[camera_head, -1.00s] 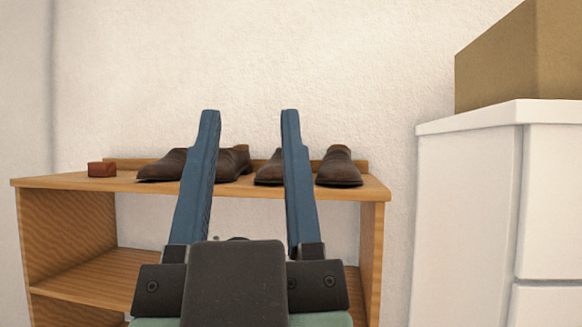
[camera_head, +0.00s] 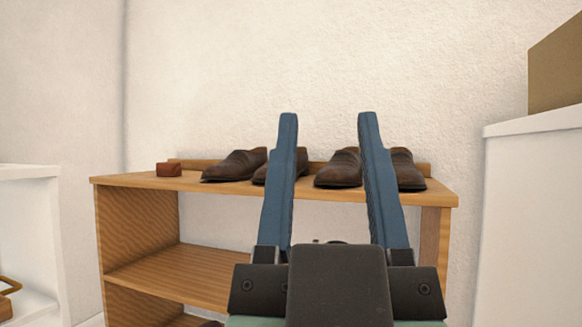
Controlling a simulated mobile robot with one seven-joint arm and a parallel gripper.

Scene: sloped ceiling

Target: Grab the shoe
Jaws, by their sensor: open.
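Several dark brown leather shoes stand in a row on top of a wooden shelf rack (camera_head: 140,183). The leftmost shoe (camera_head: 235,166) is nearly all in view. A second shoe (camera_head: 262,174) is largely hidden behind my left finger. A third shoe (camera_head: 338,170) shows between my fingers. A fourth shoe (camera_head: 406,170) is partly hidden by my right finger. My gripper (camera_head: 327,116) is open and empty, its two blue fingers pointing toward the rack. It appears in front of the shoes, touching none that I can see.
A small red-brown block (camera_head: 169,169) sits at the rack's left end. A white cabinet (camera_head: 535,220) with a cardboard box (camera_head: 556,70) on it stands at the right. A white shelf unit (camera_head: 35,240) is at the left. A plain wall is behind.

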